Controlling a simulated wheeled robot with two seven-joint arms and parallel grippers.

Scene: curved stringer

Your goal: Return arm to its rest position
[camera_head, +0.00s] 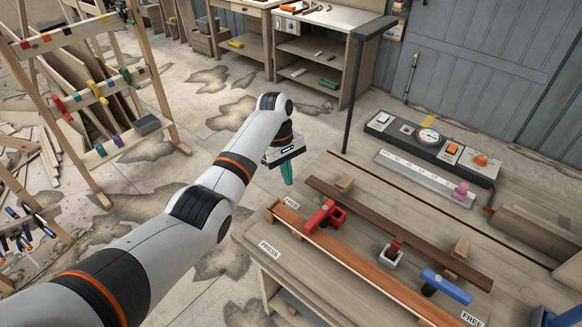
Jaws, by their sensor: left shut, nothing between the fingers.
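My left arm (198,208) comes in from the lower left and reaches toward the middle of the view. My left gripper (287,174) points down, with its teal fingers together and nothing between them. It hangs beyond the workbench's (262,245) left edge, apart from the things on the bench. My right gripper does not show.
The bench holds a reddish wood strip (355,262), a dark strip (395,232), a red clamp (325,215), a blue clamp (445,287) and a control panel (430,140). A dark post (352,95) rises behind. A wooden rack (85,95) stands left. Open floor lies between.

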